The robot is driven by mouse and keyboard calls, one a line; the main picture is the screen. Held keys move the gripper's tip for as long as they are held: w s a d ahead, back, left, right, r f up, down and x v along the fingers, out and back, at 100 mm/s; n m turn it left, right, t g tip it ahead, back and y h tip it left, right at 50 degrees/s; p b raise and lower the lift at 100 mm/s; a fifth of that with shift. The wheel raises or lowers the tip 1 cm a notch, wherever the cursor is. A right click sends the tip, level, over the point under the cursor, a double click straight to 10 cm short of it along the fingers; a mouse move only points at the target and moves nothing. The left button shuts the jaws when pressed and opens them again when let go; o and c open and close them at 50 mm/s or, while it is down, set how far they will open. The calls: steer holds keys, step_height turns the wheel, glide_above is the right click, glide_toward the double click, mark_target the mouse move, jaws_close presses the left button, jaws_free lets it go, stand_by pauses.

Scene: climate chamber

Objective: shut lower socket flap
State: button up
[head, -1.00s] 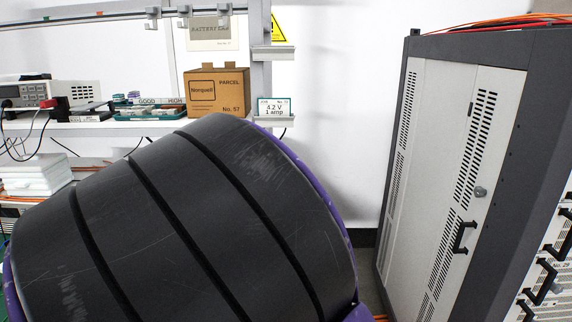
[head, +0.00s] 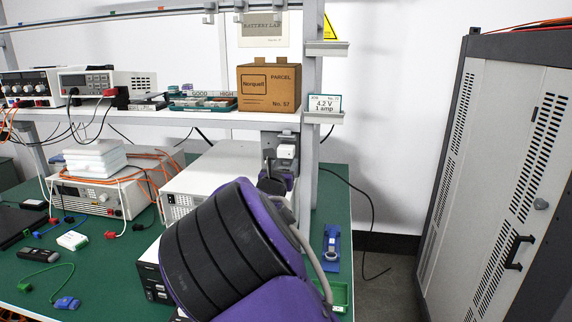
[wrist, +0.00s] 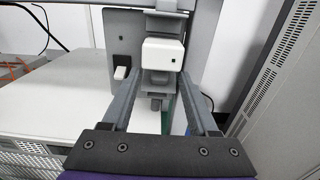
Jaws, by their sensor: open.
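A grey socket plate (head: 268,140) is fixed to the upright at the bench's back right; it also shows in the wrist view (wrist: 196,62). On it a white block-like cover (wrist: 163,55), also in the head view (head: 287,151), faces me, with grey parts just below it. I cannot tell for sure which part is the lower flap or how far it stands open. My gripper (wrist: 161,84) is open, its fingers reaching toward the plate on either side below the white cover, with nothing clearly between them. In the head view my wrist hides most of it.
A white instrument case (head: 218,170) stands left of the plate. A shelf above holds a parcel box (head: 269,87) and a meter (head: 108,82). A grey cabinet (head: 500,170) stands at the right. Bare floor lies between bench and cabinet.

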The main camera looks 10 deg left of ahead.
steer(key=shift+w, duration=0.45)
jaws_close()
steer(key=shift+f, duration=0.1)
